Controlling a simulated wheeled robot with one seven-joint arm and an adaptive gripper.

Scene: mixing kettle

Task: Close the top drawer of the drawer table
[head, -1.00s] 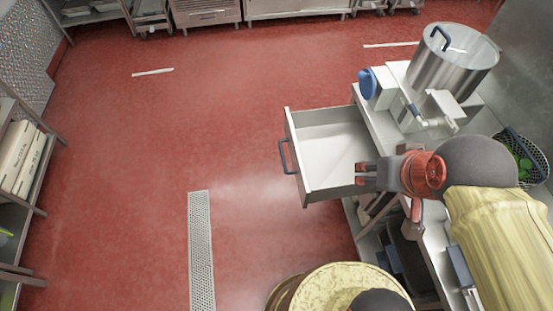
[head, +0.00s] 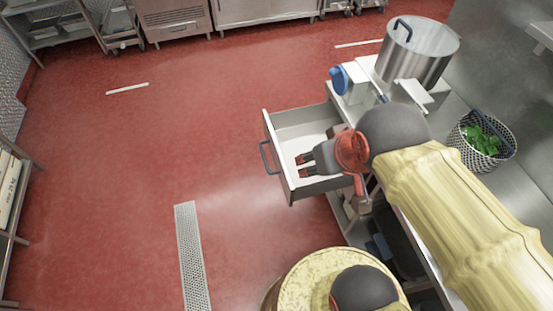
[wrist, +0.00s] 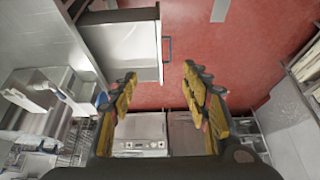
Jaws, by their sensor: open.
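The top drawer (head: 289,134) of the drawer table (head: 361,119) is pulled well out to the left, and its inside looks empty. Its dark blue handle (head: 267,158) is on the front panel, facing the open floor. My gripper (head: 301,166) appears over the near part of the drawer in the head view, its fingers pointing left toward the front. In the wrist view my gripper (wrist: 158,80) has its fingers wide apart with nothing between them. The drawer (wrist: 130,45) and its handle (wrist: 167,49) show there above the left finger. Whether a finger touches the drawer is unclear.
A large steel pot (head: 416,52) and a blue-ended machine (head: 345,78) stand on the table. A basket of green leaves (head: 482,138) is at the right. Red floor (head: 190,100) left of the drawer is free. A shelf (head: 18,205) stands far left.

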